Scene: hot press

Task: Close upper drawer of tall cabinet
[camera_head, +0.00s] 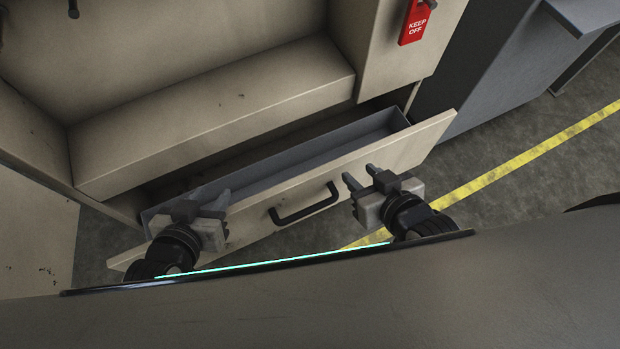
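The drawer (400,151) of the beige cabinet (210,118) is pulled out, and its dark grey inside shows empty. A black bar handle (305,206) sits at the middle of its beige front. My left gripper (206,197) is in front of the left part of the drawer front, its fingers apart and holding nothing. My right gripper (361,176) is in front of the right part, right of the handle, its fingers apart and empty. I cannot tell whether either gripper touches the front. The drawer's lower left part is partly hidden behind my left arm.
A red "KEEP OFF" tag (416,22) hangs on the cabinet's right side. A grey machine or cabinet (490,65) stands at the right. A yellow floor line (530,155) crosses the dark floor, which is clear at the right.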

